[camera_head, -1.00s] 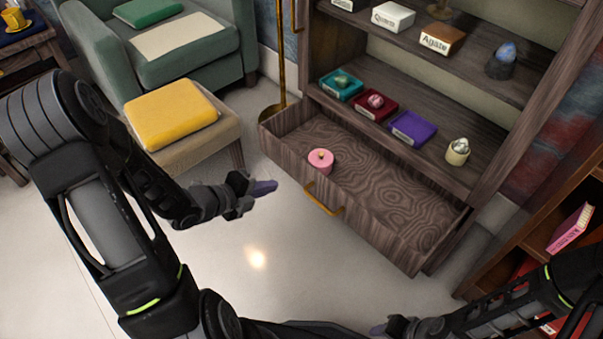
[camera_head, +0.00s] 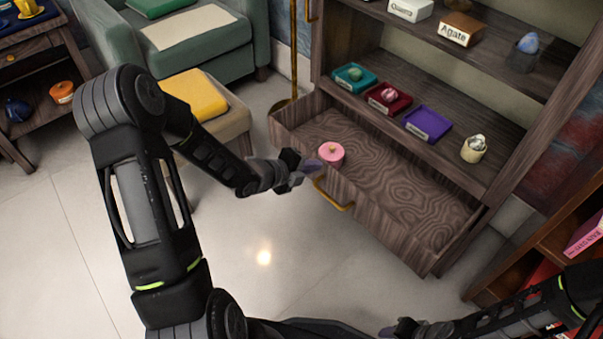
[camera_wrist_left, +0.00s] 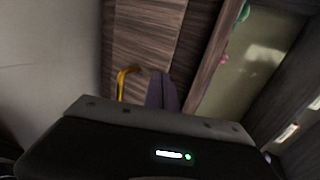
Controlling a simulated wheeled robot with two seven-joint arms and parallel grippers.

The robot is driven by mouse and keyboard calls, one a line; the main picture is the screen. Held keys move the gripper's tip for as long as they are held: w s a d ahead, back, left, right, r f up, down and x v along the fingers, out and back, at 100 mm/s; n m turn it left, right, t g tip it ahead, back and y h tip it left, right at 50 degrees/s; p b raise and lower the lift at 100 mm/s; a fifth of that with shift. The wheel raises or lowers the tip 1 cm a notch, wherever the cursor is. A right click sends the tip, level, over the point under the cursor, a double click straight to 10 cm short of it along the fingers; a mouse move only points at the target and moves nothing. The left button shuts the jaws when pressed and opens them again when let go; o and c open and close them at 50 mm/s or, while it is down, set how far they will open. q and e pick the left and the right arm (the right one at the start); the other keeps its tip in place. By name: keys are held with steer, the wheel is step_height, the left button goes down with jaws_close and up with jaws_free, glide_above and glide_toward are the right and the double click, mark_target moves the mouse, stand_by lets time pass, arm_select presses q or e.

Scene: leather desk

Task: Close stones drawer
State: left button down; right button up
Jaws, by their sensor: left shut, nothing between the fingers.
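The wooden stones drawer (camera_head: 437,198) stands pulled out at the bottom of a dark wooden cabinet, with a gold handle (camera_head: 333,195) on its front. A round pink lidded box (camera_head: 331,154) sits inside it near the front left. My left gripper (camera_head: 318,166) is shut and empty, its purple fingertips at the drawer's front, left of and above the handle; I cannot tell whether they touch. In the left wrist view the fingers (camera_wrist_left: 162,92) overlap the drawer front beside the handle (camera_wrist_left: 124,78). My right gripper (camera_head: 388,331) is at the bottom edge, its fingers too small to read.
Shelves above the drawer hold a teal tray (camera_head: 354,78), a red tray (camera_head: 390,98), a purple tray (camera_head: 427,124) and a small cup (camera_head: 474,149). A stool with a yellow cushion (camera_head: 196,95) stands left. The floor (camera_head: 290,270) before the drawer is clear.

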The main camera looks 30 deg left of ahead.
arm_select(q)
steer(key=shift+w+d, duration=0.1)
steer(key=shift+w, duration=0.15)
arm_select(e)
steer(key=shift+f, duration=0.1)
